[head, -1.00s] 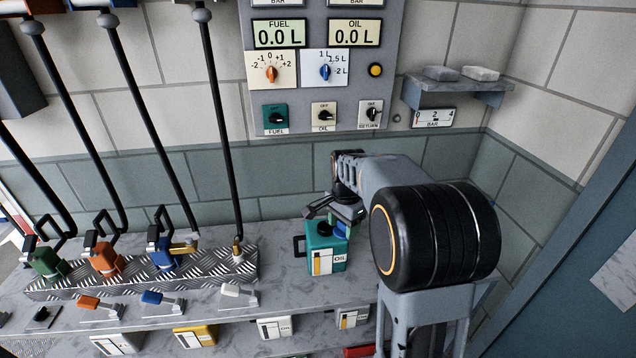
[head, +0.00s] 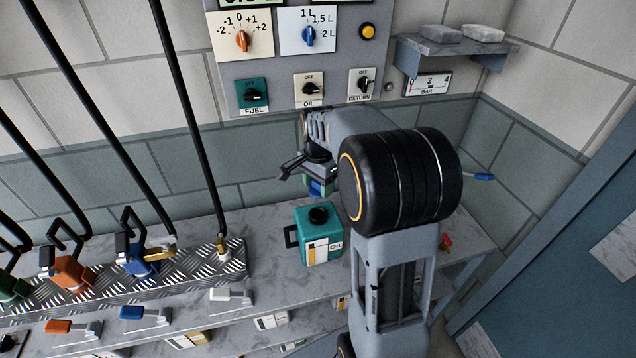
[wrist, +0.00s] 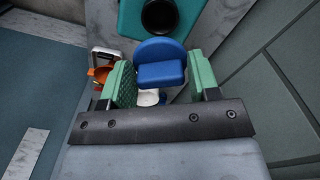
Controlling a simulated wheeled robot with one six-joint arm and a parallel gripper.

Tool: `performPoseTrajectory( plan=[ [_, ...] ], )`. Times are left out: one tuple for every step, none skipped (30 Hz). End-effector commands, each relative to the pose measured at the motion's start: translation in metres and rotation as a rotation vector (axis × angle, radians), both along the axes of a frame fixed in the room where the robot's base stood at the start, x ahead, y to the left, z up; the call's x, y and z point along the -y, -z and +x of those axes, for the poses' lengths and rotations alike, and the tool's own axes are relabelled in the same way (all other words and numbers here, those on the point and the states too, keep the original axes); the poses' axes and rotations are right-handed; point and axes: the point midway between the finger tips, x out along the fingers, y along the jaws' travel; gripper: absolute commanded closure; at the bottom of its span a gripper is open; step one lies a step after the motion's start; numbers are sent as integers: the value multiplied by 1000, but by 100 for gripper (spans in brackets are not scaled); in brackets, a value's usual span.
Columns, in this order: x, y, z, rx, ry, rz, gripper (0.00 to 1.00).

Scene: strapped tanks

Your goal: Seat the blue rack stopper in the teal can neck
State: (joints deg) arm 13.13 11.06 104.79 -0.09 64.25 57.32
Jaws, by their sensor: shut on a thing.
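The teal can (head: 305,255) stands upright on the grey marble counter, with an OIL label on its front and a handle at its left. Its round black neck (head: 318,214) faces up and is uncovered; the neck also shows at the top of the wrist view (wrist: 159,14). My gripper (head: 314,186) is above the can, clear of the neck. In the wrist view its green-padded fingers (wrist: 161,78) are shut on the blue stopper (wrist: 158,50), which shows a rounded disc and a block below it. In the head view my arm partly hides the gripper and stopper.
Several coloured nozzles with hoses stand on a tread-plate strip (head: 200,268) to the left. A control panel (head: 290,60) and a small shelf (head: 455,47) are on the wall behind.

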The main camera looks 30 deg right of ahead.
Motion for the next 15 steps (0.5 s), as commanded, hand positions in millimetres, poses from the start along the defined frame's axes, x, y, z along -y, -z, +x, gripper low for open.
performPoseTrajectory(
  plan=[
    [-1, -1, 0, 0, -1, 0, 68],
    [-2, 1, 0, -1, -1, 0, 68],
    [-1, 3, 0, -1, -1, 0, 68],
    [-2, 4, 0, -1, -1, 0, 68],
    [-2, 5, 0, -1, -2, 0, 68],
    [-2, 7, 0, -1, -2, 0, 68],
    [-2, 9, 0, -1, -2, 0, 68],
    [-2, 11, 0, -1, -2, 0, 68],
    [-2, 14, 0, -1, -3, 0, 68],
    [-2, 16, 0, -1, -3, 0, 68],
    [-2, 18, 0, -1, -3, 0, 68],
    [-2, 22, 0, -1, -3, 0, 68],
    [-2, 24, 0, -1, -3, 0, 68],
    [-2, 27, 0, 0, -3, 0, 68],
    [-2, 30, 0, 0, -3, 0, 68]
  ],
)
